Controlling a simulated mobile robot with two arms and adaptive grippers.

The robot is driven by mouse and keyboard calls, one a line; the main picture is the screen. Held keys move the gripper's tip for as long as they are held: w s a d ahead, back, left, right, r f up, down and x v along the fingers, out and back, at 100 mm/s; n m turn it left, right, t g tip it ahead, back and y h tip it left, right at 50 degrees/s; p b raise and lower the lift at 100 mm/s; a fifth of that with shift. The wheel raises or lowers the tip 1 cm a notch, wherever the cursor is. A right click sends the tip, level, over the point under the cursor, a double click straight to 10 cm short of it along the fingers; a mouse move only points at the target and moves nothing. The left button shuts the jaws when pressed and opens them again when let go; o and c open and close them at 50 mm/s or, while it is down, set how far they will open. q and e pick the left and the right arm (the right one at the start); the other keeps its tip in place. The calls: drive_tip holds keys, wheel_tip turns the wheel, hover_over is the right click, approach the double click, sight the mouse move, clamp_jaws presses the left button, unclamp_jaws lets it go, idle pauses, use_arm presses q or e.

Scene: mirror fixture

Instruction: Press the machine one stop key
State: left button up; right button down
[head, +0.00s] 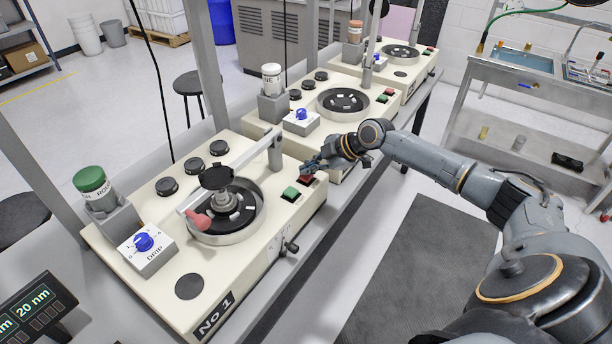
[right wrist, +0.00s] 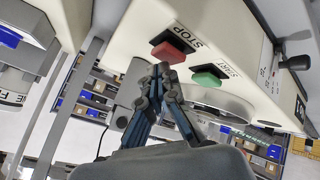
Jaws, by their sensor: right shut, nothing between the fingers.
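Machine one, labelled "No 1" (head: 215,313), is the nearest cream machine. Its red stop key (head: 307,179) is at the right corner of its top, beside the green start key (head: 290,193). In the right wrist view the red key (right wrist: 172,52) sits under the word STOP, left of the green key (right wrist: 207,78). My right gripper (head: 306,167) is shut and empty, its fingertips (right wrist: 155,70) close to the red key and partly in front of it. I cannot tell whether they touch it. My left gripper is not in view.
Machine one's bowl (head: 247,226) has an arm on a post (head: 275,152) across it, left of my right gripper. A second machine's bowl (head: 343,102) is behind, with its own red and green keys. A blue drip knob (head: 144,241) is at the front left. A sink bench (head: 500,75) stands at right.

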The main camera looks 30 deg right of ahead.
sight(310, 177)
drive_tip(key=shift+f+b, duration=0.4)
drive_tip(key=shift+f, duration=0.15)
idle(0.5)
drive_tip(key=shift+r+p, duration=0.55)
drive_tip(key=shift+r, duration=0.4)
drive_tip(key=shift+r, duration=0.1)
drive_tip(key=shift+r+p, duration=1.65)
drive_tip(key=shift+r, duration=0.8)
drive_tip(key=shift+f, duration=0.1)
